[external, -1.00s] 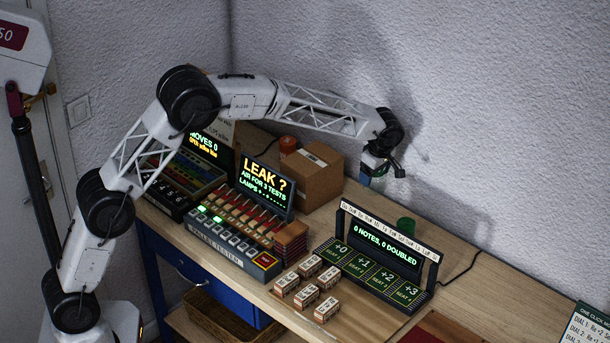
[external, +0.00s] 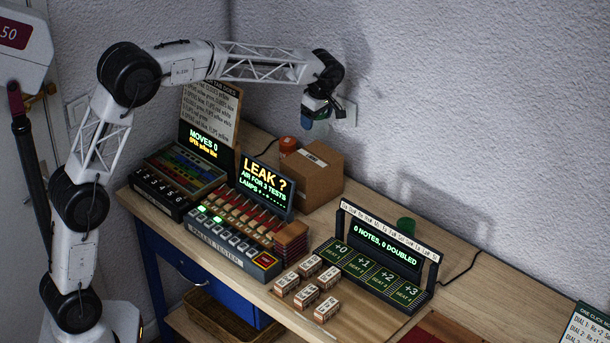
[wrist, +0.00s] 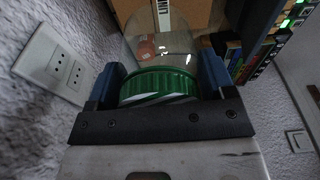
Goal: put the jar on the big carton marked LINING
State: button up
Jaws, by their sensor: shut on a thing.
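The jar is clear glass with a green ribbed lid (wrist: 158,87). In the wrist view my gripper (wrist: 158,90) has a blue finger on each side of the lid, shut on it, with the glass body pointing away from me. In the external view my gripper (external: 318,110) is in the air above the bench near the wall, above the brown carton (external: 308,178). The jar's glass hardly shows in the external view.
An orange-red round container (external: 288,145) stands just behind the carton. A lit LEAK panel (external: 266,186) stands close to its left front. A wall socket (wrist: 58,65) is close by.

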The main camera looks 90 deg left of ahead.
jog(key=shift+s+a+r, duration=0.25)
jog(key=shift+s+r, duration=0.25)
jog(key=shift+s, duration=0.2)
jog(key=shift+f, duration=0.1)
send_over(311, 158)
jog(key=shift+d+f, duration=0.1)
jog(key=shift+f, duration=2.95)
jog(key=shift+f, duration=1.9)
jog(key=shift+f, duration=0.1)
jog(key=o, duration=1)
